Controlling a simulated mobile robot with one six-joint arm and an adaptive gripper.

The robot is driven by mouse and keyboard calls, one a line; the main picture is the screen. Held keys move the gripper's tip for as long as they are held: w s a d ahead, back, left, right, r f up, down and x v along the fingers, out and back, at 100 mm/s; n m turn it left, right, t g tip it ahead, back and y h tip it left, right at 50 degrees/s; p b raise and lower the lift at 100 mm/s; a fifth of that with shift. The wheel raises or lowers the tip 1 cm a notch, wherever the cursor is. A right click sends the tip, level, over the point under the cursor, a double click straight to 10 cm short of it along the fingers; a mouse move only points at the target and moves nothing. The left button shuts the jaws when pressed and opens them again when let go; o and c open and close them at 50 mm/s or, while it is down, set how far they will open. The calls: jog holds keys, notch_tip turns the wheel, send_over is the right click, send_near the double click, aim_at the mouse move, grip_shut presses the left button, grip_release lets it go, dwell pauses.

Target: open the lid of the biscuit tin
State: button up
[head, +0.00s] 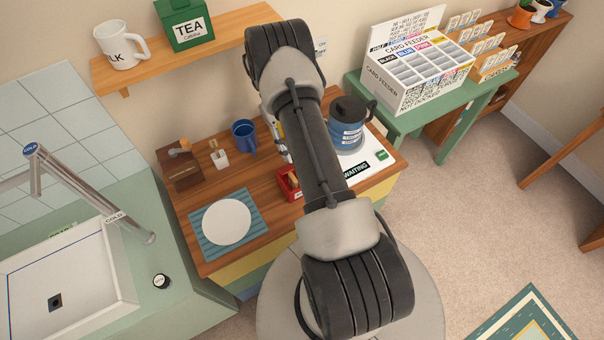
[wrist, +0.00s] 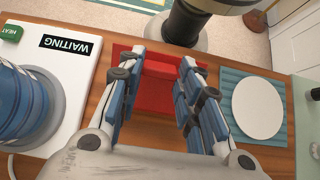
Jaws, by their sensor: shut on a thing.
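The red biscuit tin (head: 286,188) stands on the wooden counter, mostly hidden behind my arm in the head view. A small tan patch shows at its top, too small to make out. In the wrist view red surfaces of the tin (wrist: 150,95) lie below and between the fingers. My gripper (wrist: 163,65) has one finger on each side of a red strip, apparently the lid's edge, and is shut on it. How far the lid is tilted I cannot tell. The gripper's fingers are largely hidden in the head view.
A white plate (head: 227,222) on a blue mat (head: 205,246) lies left of the tin. A blue kettle (head: 346,135) stands right, by the WAITING sign (head: 355,171). A blue mug (head: 244,136) and wooden block (head: 180,168) stand behind. The sink (head: 90,265) is far left.

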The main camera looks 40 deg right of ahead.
dwell(0.3)
jog(key=shift+w+d+f+g+b, duration=0.15)
jog(key=shift+w+g+b, duration=0.15)
jog(key=shift+b, duration=0.35)
jog(key=shift+w+b, duration=0.1)
jog(key=shift+b, duration=0.4)
jog(key=shift+w+g+b, duration=0.15)
jog(key=shift+g+b, duration=0.15)
jog(key=shift+b, duration=0.2)
jog(key=shift+w+r+y, duration=0.1)
jog(key=shift+r+y, duration=0.15)
jog(key=shift+y, duration=0.05)
jog(key=shift+w+f+b, duration=0.1)
jog(key=shift+w+b, duration=0.05)
jog(key=shift+b, duration=0.35)
